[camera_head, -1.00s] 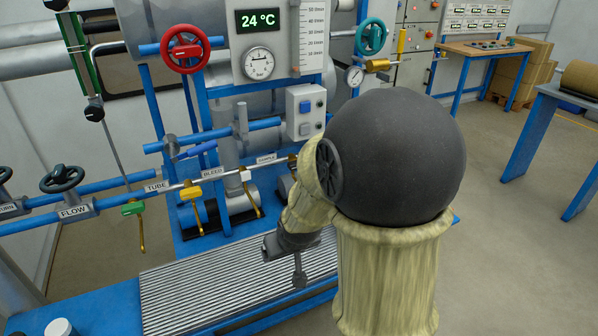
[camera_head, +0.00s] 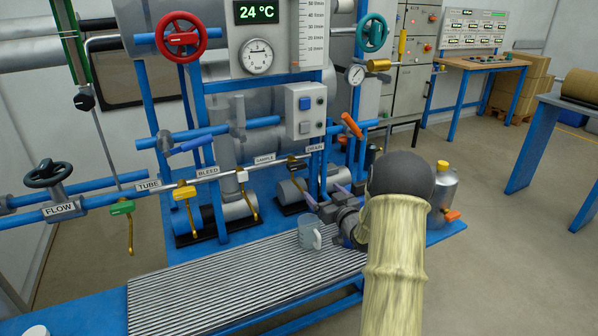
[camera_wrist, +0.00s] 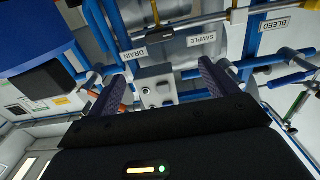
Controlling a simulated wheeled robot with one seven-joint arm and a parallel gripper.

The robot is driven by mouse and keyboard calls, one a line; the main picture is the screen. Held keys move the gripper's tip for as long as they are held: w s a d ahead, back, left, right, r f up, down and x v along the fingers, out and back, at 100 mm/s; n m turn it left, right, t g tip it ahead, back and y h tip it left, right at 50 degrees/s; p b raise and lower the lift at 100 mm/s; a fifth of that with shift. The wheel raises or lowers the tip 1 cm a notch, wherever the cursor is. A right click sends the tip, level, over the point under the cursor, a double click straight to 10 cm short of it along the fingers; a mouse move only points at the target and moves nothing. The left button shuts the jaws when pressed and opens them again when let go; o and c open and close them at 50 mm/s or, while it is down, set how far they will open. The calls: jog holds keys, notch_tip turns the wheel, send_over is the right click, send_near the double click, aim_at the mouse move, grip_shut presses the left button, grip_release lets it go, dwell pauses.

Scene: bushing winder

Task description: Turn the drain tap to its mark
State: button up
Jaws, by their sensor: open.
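A tap with a black body (camera_head: 296,163) and a thin brass lever sits on the silver pipe just left of the DRAIN label (camera_head: 315,149). Its lever slants down to the right toward my fingers. The DRAIN label also shows in the wrist view (camera_wrist: 147,50). I cannot make out the tap's mark. My gripper (camera_head: 326,194) is low at the right end of the tap row, its two purple fingers apart, near the lever's lower end. In the wrist view my gripper (camera_wrist: 165,72) has nothing between its fingertips. Whether a finger touches the lever, I cannot tell.
A canister with a yellow cap (camera_head: 442,188) stands to the right. Left along the pipe are white (camera_head: 242,176), yellow (camera_head: 184,191) and green (camera_head: 122,208) taps. An orange-handled lever (camera_head: 351,125) is above.

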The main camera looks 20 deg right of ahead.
aim_at(298, 168)
jog(key=w, duration=1.1)
jog(key=w+p, duration=0.1)
jog(key=w, duration=0.5)
jog(key=shift+w+a, duration=0.25)
jog(key=shift+a, duration=0.05)
jog(key=c, duration=1)
